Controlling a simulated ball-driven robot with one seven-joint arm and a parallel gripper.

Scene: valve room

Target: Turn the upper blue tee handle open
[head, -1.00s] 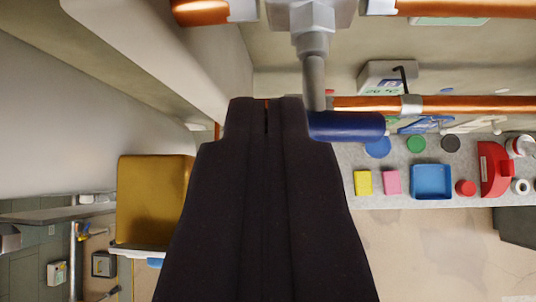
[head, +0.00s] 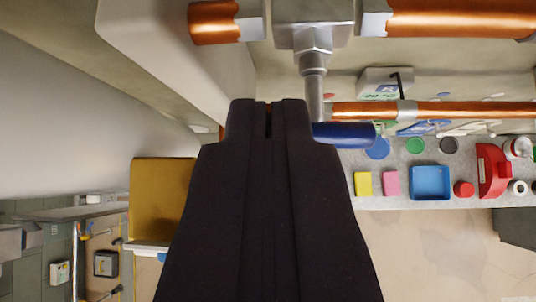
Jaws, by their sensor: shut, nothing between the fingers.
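The blue tee handle (head: 345,135) shows right of my gripper's tip, at the end of a grey valve stem (head: 314,88). The stem hangs in the picture from a grey valve body (head: 313,22) on a copper pipe at the top. Only the right part of the handle shows; its left part is hidden behind my gripper or ends there. My gripper (head: 268,105) is dark, shut and empty, with its tips left of the stem. I cannot tell whether it touches the handle.
A second copper pipe (head: 470,109) runs behind the stem. A pale block (head: 165,60) stands close on the left. A counter (head: 400,200) at right holds a blue tray (head: 430,182), a red object (head: 492,170) and small coloured items. A yellow box (head: 160,195) is at left.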

